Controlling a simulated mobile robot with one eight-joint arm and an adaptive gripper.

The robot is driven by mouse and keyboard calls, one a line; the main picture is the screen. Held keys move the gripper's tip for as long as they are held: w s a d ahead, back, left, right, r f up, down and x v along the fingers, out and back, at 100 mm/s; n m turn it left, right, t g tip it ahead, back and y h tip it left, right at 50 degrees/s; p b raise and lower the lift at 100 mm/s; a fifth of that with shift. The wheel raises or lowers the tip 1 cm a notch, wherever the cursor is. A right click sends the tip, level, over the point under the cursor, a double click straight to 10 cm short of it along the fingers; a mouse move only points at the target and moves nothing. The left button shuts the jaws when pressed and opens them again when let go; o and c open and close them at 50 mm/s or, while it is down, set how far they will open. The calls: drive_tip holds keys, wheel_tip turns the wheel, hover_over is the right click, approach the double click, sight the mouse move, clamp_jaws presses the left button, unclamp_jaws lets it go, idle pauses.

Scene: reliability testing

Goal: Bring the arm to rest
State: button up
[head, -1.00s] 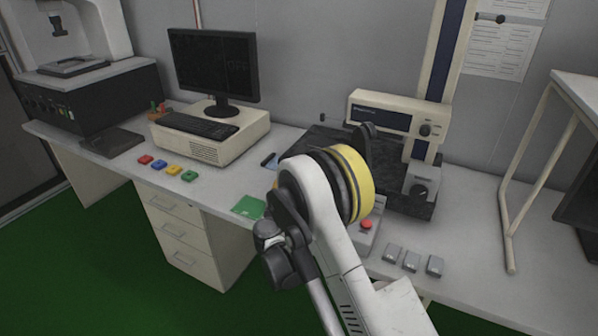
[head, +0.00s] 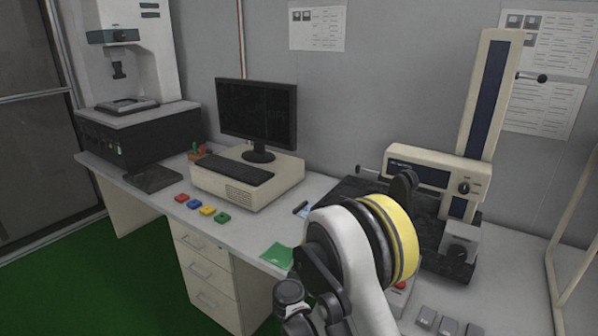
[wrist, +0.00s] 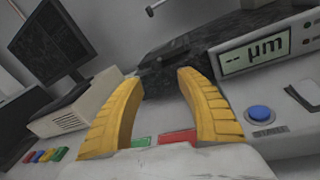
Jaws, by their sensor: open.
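My gripper (wrist: 158,108) shows in the wrist view with two yellow ribbed fingers spread apart and nothing between them. Beyond the fingers is the dark base of the measuring instrument (head: 480,100), whose display (wrist: 255,52) reads in µm. In the head view my white arm with a yellow band is raised in front of the bench, and the gripper fingers cannot be made out there.
The bench (head: 150,205) holds a monitor (head: 256,112) on a beige computer, several coloured blocks (head: 207,211), a green card (head: 277,256) and grey blocks (head: 449,326). A large machine (head: 135,60) stands at the far left. Green floor (head: 110,290) lies open in front.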

drive_tip(key=s+d+r+m+g+y, duration=0.2)
drive_tip(key=s+d+r+m+g, duration=0.4)
drive_tip(key=s+d+r+m, duration=0.55)
drive_tip(key=s+a+f+m+g+y, duration=0.1)
drive_tip(key=s+m+y, duration=0.2)
drive_tip(key=s+m, duration=0.5)
drive_tip(key=s+a+m+g+y, duration=0.1)
drive_tip(key=s+m, duration=0.7)
drive_tip(key=s, duration=0.9)
drive_tip(key=shift+s+a+f+g+y, duration=0.2)
drive_tip(key=shift+a+f+g+y, duration=0.2)
drive_tip(key=shift+y, duration=0.5)
